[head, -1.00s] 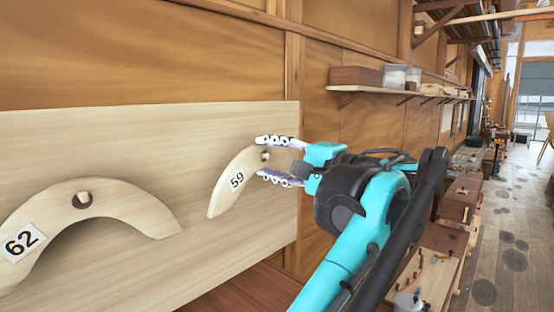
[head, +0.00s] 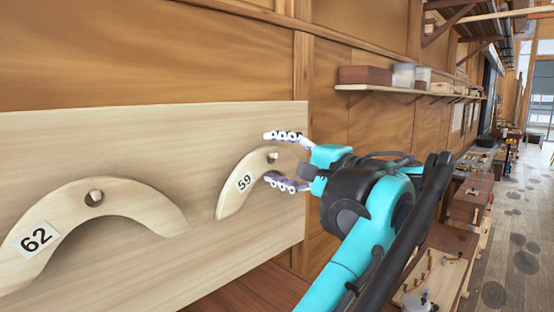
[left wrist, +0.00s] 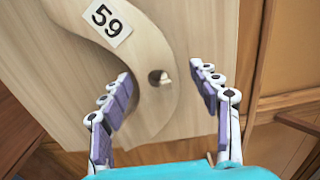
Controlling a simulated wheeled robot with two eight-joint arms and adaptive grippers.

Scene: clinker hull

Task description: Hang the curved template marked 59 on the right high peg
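The curved template marked 59 (head: 240,193) is pale wood and lies against the upright board (head: 150,122) near its right edge. A peg end (head: 272,157) shows in the hole near its upper end; the left wrist view also shows this peg (left wrist: 166,78) in the hole. My left gripper (head: 268,157) is open, its fingers spread above and below the template's upper end. In the left wrist view my left gripper (left wrist: 168,82) has one finger overlapping the template's inner edge and the other beyond its outer edge; contact is unclear. My right gripper is out of view.
Another curved template, marked 62 (head: 140,200), hangs on a peg at left. A wall shelf (head: 400,91) with boxes and tubs is at upper right. A low bench (head: 440,270) with small tools stands below my arm. Open floor (head: 515,240) lies at far right.

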